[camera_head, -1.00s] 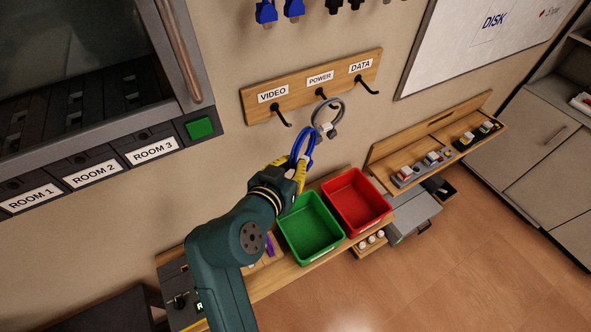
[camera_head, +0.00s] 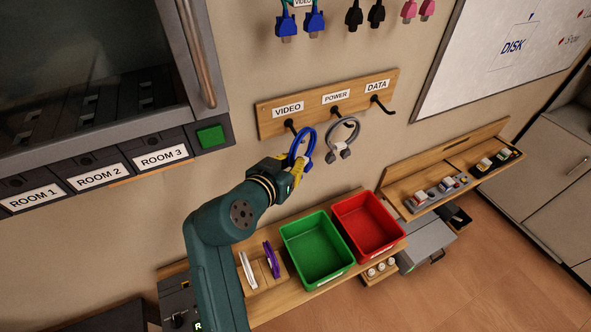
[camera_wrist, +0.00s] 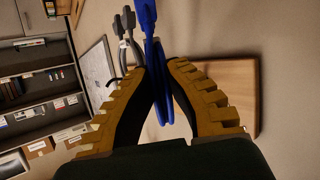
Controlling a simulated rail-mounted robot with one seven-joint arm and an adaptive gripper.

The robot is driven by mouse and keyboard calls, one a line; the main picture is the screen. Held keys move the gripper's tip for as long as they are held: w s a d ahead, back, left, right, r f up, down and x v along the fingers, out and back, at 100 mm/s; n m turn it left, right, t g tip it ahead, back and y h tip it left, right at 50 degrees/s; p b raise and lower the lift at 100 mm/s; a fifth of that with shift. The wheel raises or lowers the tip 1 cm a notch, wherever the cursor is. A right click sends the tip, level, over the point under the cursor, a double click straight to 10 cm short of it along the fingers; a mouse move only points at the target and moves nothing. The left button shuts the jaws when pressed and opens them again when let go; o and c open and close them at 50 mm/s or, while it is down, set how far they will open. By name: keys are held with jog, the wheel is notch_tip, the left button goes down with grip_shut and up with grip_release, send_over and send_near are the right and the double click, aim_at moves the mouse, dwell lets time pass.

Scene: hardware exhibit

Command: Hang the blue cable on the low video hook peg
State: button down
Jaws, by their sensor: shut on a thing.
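The blue cable (camera_head: 306,141) is a coiled loop with plug ends, held upright in my gripper (camera_head: 297,167). My gripper's yellow fingers are shut on it. In the wrist view the blue cable (camera_wrist: 158,75) stands between the two fingertips (camera_wrist: 160,68). The low video hook peg (camera_head: 290,126) sticks out under the VIDEO label (camera_head: 288,110) on the wooden board (camera_head: 322,103). The blue loop is right beside the peg and overlaps its tip in the head view. I cannot tell whether the loop is around the peg.
A grey cable (camera_head: 343,138) hangs on the POWER peg just right of the blue loop. The DATA peg (camera_head: 384,105) is empty. Below are a green bin (camera_head: 317,246) and a red bin (camera_head: 368,222). Blue, black and pink plugs hang higher on the wall.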

jog(key=shift+w+a+f+b, duration=0.25)
jog(key=shift+w+f+b, duration=0.25)
jog(key=shift+b, duration=0.2)
jog(key=shift+w+a+f+b, duration=0.25)
jog(key=shift+w+f+b, duration=0.2)
jog(key=shift+b, duration=0.25)
jog(key=c, duration=1.2)
grip_release()
jog(key=shift+o, duration=0.2)
